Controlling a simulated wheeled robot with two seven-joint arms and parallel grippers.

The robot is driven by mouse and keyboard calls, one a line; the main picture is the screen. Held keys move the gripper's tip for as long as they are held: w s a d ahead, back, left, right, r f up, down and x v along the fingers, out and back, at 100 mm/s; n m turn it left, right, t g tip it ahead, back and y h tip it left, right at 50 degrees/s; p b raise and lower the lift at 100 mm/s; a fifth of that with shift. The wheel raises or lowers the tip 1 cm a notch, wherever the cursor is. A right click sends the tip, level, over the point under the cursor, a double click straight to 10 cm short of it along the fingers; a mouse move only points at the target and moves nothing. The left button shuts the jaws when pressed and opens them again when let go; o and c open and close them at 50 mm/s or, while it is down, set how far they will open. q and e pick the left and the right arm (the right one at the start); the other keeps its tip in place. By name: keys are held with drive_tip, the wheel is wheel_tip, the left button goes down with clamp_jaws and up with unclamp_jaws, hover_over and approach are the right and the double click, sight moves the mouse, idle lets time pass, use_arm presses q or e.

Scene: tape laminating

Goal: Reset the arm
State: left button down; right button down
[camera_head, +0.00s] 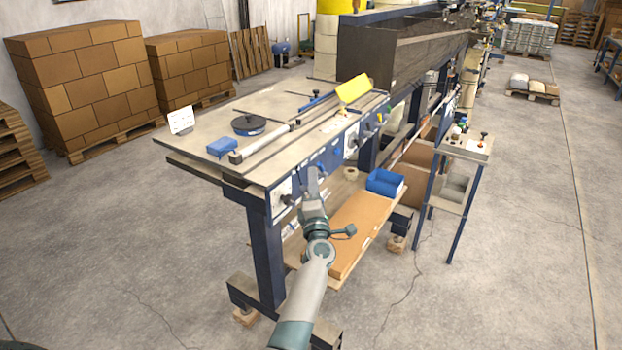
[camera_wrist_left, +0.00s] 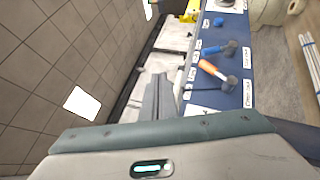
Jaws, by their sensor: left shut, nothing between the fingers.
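My left arm rises from the bottom middle of the head view, and its left gripper (camera_head: 313,176) is in front of the workbench's blue front panel. The gripper is shut and empty. I cannot tell whether the fingertips touch anything. My right gripper is not in view.
The workbench (camera_head: 205,165) carries a black-and-blue disc (camera_head: 248,124), a blue block (camera_head: 222,147) and a yellow piece (camera_head: 353,88). A lower shelf holds a cardboard sheet (camera_head: 365,225) and a blue bin (camera_head: 384,182). A small stand (camera_head: 466,147) is at right.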

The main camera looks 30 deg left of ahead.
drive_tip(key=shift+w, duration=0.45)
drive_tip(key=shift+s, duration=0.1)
